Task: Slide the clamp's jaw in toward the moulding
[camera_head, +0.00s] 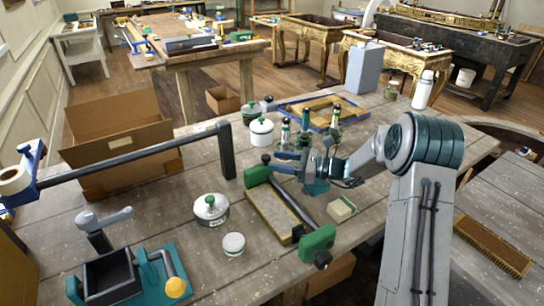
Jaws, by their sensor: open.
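A bar clamp with green jaws lies on the wooden workbench, its dark bar (293,201) running along the right side of a tan, speckled moulding (271,212). One green jaw (257,176) is at the moulding's far end. The other green jaw (318,243), with a dark knob, is at its near end. Whether either jaw touches the moulding is hard to tell. My gripper (277,163) is open, close to the far jaw and to its right. Its fingers are small in view, and I cannot tell whether they touch the clamp.
A cardboard box (117,142) stands at left.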

